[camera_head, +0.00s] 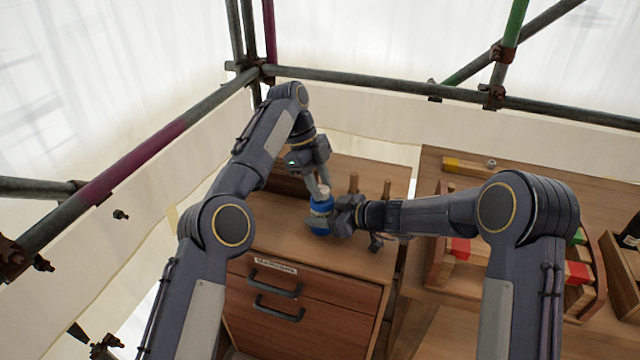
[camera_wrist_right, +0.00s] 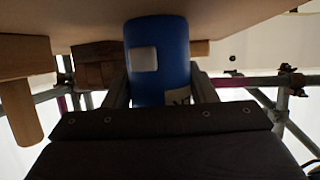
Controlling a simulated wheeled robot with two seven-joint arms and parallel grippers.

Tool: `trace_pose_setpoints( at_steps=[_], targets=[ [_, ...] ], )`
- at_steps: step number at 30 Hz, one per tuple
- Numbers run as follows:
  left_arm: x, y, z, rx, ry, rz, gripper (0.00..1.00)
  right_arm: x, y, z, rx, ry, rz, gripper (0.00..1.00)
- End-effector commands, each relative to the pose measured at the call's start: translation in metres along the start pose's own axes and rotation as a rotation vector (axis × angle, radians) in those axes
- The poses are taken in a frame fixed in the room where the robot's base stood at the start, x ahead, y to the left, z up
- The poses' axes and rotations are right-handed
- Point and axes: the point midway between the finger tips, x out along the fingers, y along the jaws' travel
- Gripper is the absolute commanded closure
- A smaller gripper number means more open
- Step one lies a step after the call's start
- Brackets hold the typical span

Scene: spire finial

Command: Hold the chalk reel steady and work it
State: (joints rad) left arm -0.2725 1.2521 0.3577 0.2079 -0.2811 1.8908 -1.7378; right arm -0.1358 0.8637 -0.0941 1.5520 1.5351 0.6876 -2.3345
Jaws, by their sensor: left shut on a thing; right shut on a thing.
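The chalk reel (camera_head: 320,217) is a blue cylinder with a pale top, standing on the wooden cabinet top. My right gripper (camera_head: 332,217) reaches in from the right and is shut on its blue body. In the right wrist view the blue body (camera_wrist_right: 158,65) sits between the two fingers, with a pale square patch and a small label on it. My left gripper (camera_head: 322,188) comes down from above and is shut on the pale upper part of the reel. The exact grip of the left fingertips is too small to make out.
The cabinet has dark drawer handles (camera_head: 278,308) and a label (camera_head: 275,266) in front. A wooden rack with coloured blocks (camera_head: 461,248) stands at the right, partly behind my right arm. Scaffold poles (camera_head: 400,90) surround the place.

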Motion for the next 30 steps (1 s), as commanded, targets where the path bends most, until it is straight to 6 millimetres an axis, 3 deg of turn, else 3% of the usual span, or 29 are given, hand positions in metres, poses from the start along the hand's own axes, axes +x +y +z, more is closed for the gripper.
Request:
trace_pose_setpoints(
  at_steps=[5, 6, 11, 16, 20, 22, 26, 30],
  targets=[
    [0.0, 0.0, 0.001, -0.002, -0.001, -0.002, 0.92, 0.0, -0.001, 0.0, 0.0, 0.0, -0.002, 0.74],
    [0.0, 0.0, 0.001, -0.002, -0.001, -0.002, 0.67, 0.0, -0.001, 0.0, 0.0, 0.0, -0.002, 0.74],
    [0.0, 0.0, 0.0, -0.002, -0.001, -0.001, 0.47, 0.0, -0.001, 0.0, 0.0, 0.0, -0.001, 0.74],
    [0.0, 0.0, 0.0, -0.002, 0.0, -0.001, 0.47, 0.0, 0.0, 0.0, 0.001, 0.0, -0.001, 0.74],
    [-0.002, 0.0, 0.0, -0.015, -0.003, -0.004, 0.59, 0.0, 0.0, 0.0, 0.001, 0.0, 0.0, 0.74],
    [-0.005, 0.001, -0.001, -0.054, -0.011, -0.012, 0.59, 0.0, 0.0, 0.0, 0.001, 0.0, 0.0, 0.74],
    [-0.019, 0.003, -0.004, -0.221, -0.045, -0.052, 0.59, 0.0, 0.0, 0.0, 0.001, 0.0, 0.0, 0.74],
    [-0.04, 0.009, -0.01, -0.504, -0.092, -0.138, 0.59, 0.0, 0.0, 0.0, 0.001, 0.0, 0.0, 0.74]
  ],
)
